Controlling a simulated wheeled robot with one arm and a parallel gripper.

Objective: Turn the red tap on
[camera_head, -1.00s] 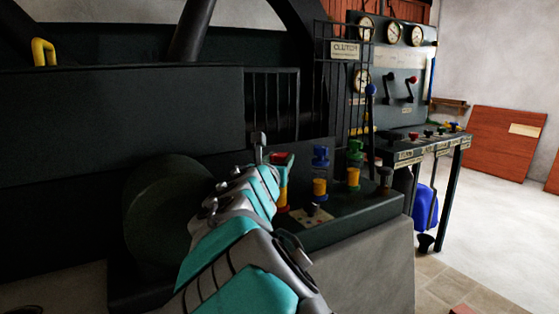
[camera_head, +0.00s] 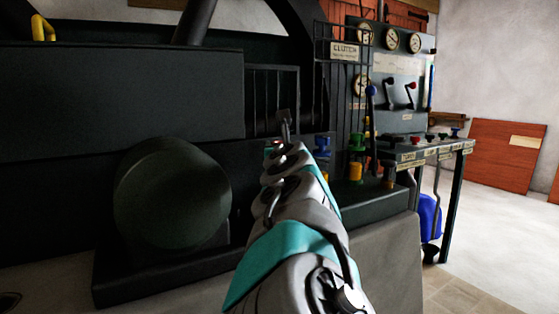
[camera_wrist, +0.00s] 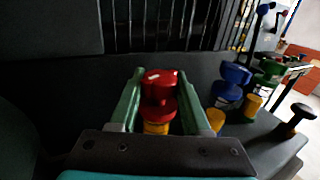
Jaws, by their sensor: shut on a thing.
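The red tap (camera_wrist: 158,90) stands on a yellow base (camera_wrist: 157,127) on a dark bench, seen in the wrist view. My gripper (camera_wrist: 161,88) has one green finger on each side of the tap's red knob and is shut on it. In the head view my arm covers most of the red tap, and only a small bit of red (camera_head: 271,143) shows beside the arm's end. White marks show on top of the red knob.
A blue tap (camera_wrist: 229,82) and a green tap (camera_wrist: 268,72) stand to the right of the red one. A dark-topped knob (camera_wrist: 294,117) is farther right. A barred guard (camera_wrist: 165,24) rises behind. A control desk (camera_head: 425,151) with gauges stands at the back right.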

